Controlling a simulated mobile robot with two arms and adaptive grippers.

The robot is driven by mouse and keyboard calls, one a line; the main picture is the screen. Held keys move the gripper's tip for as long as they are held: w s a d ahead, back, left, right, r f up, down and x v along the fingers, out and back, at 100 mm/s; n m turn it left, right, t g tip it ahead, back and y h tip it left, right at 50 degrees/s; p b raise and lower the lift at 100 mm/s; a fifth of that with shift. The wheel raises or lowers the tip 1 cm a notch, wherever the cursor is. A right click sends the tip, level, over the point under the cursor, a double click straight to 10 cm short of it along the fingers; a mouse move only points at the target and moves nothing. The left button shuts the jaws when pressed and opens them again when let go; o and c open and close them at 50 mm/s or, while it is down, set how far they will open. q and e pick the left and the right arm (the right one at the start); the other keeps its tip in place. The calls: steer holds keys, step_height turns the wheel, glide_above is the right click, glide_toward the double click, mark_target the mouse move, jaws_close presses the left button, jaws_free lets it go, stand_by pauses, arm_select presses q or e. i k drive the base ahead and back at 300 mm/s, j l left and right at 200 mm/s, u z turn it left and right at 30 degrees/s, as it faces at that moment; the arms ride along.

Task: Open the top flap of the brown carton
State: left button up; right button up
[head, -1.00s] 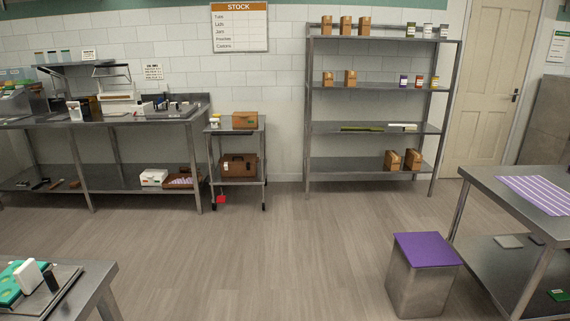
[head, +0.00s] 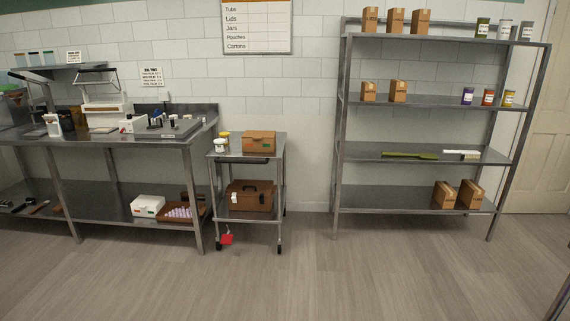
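A brown carton (head: 259,142) sits on the top shelf of the small metal cart (head: 276,156), right of two small jars. It is small in the view, and I cannot tell how its top flap stands. Several other brown cartons or pouches stand on the tall shelf, such as one on its top level (head: 396,20) and one on its bottom level (head: 444,195). Neither of my grippers is in view.
A steel bench (head: 172,140) with equipment stands left of the cart. A tall metal shelf (head: 425,206) stands right. The floor (head: 330,275) ahead is clear.

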mark_target(254, 134)
steer(key=i+j+u, duration=0.15)
steer(key=i+u, duration=0.2)
steer(key=i, duration=0.35)
steer(key=i+u, duration=0.35)
steer(key=i, duration=0.3)
steer(key=i+l+u, duration=0.3)
steer(key=i, duration=0.4)
